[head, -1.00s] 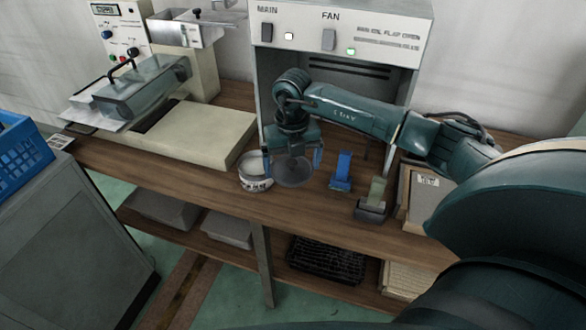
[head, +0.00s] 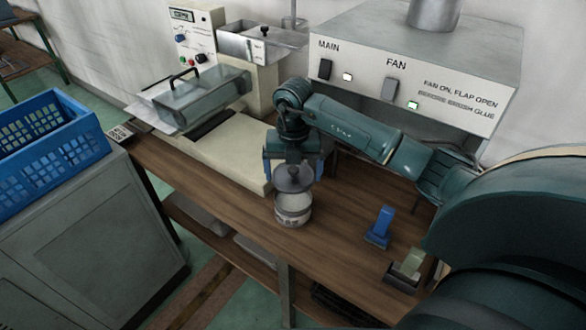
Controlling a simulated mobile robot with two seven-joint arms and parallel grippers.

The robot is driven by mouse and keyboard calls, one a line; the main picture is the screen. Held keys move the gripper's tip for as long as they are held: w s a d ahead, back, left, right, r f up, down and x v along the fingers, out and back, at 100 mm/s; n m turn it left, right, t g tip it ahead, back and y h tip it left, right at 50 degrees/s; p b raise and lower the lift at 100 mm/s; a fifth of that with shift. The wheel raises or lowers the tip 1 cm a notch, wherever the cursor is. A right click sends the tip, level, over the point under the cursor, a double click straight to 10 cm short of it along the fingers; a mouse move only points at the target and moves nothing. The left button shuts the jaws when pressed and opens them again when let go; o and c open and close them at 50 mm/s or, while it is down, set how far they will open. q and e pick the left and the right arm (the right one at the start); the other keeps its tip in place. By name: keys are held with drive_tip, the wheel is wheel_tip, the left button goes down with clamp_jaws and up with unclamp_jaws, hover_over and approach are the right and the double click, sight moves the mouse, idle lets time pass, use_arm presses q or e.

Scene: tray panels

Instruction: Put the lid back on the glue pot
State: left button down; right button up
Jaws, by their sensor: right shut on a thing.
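The glue pot (head: 293,214), a pale round tub with dark lettering, stands upright on the wooden bench near its front edge. My right gripper (head: 293,171) is directly over it, pointing down, and is shut on the dark grey round lid (head: 293,184) by its knob. The lid is roughly level and lines up over the pot's mouth, hiding most of the opening. I cannot tell whether the lid touches the rim or hangs just above it. My left gripper is not in view.
A blue upright tool (head: 381,226) and a dark tape dispenser (head: 405,269) stand to the right. A beige machine (head: 225,150) is behind left, a fume hood (head: 440,75) behind right. A blue crate (head: 50,160) sits on a grey cabinet at left.

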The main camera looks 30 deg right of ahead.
drive_tip(key=shift+f, duration=0.2)
drive_tip(key=shift+f+b, duration=0.55)
drive_tip(key=shift+b, duration=0.05)
wheel_tip(320, 180, down, 2)
drive_tip(key=shift+f+b, duration=0.2)
drive_tip(key=shift+b, duration=0.75)
drive_tip(key=shift+f+b, duration=0.55)
drive_tip(key=shift+f, duration=0.2)
drive_tip(key=shift+f+b, duration=0.3)
drive_tip(key=shift+f, duration=0.15)
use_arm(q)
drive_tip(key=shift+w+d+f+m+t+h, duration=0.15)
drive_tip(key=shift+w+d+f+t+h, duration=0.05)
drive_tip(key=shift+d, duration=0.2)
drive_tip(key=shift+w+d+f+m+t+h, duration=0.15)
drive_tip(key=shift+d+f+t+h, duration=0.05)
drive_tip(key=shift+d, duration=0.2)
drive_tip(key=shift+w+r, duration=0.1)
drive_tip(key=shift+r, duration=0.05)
use_arm(e)
drive_tip(key=shift+f, duration=0.2)
drive_tip(key=o, duration=0.6)
